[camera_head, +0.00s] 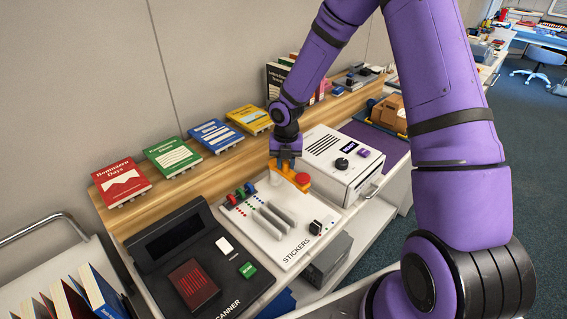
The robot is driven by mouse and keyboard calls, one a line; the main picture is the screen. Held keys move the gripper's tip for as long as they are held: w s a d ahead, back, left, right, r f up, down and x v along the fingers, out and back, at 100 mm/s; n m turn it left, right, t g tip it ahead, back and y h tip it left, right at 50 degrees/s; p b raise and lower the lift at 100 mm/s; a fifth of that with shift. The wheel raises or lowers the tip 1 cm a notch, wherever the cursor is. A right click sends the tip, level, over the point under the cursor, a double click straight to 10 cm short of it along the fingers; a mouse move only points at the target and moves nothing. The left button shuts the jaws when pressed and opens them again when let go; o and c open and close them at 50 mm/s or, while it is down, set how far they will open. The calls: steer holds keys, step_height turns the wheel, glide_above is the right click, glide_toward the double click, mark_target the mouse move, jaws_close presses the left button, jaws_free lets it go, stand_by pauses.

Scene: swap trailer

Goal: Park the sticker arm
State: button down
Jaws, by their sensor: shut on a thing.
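The sticker arm is an orange bar (293,174) with a round red end (302,179). It stands on a pale post at the back right of the white STICKERS station (268,228). Its red end points to the front right, near the white machine. My gripper (286,161) comes down from above and is shut on the orange bar. The fingers cover part of the bar, and the exact grip is hard to see at this size.
The white machine (325,150) with a black knob stands close on the right. The black scanner (188,262) with a dark red book (194,284) is on the left. Several coloured books stand on the wooden ledge (180,185) behind. A book cart is at the lower left.

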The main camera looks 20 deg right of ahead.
steer(key=shift+w+d+n, duration=0.1)
steer(key=shift+d+n, duration=0.05)
steer(key=shift+n, duration=0.15)
stand_by(0.4)
steer(key=c, duration=0.9)
jaws_free()
step_height(320, 180, up, 11)
steer(key=shift+f, duration=0.1)
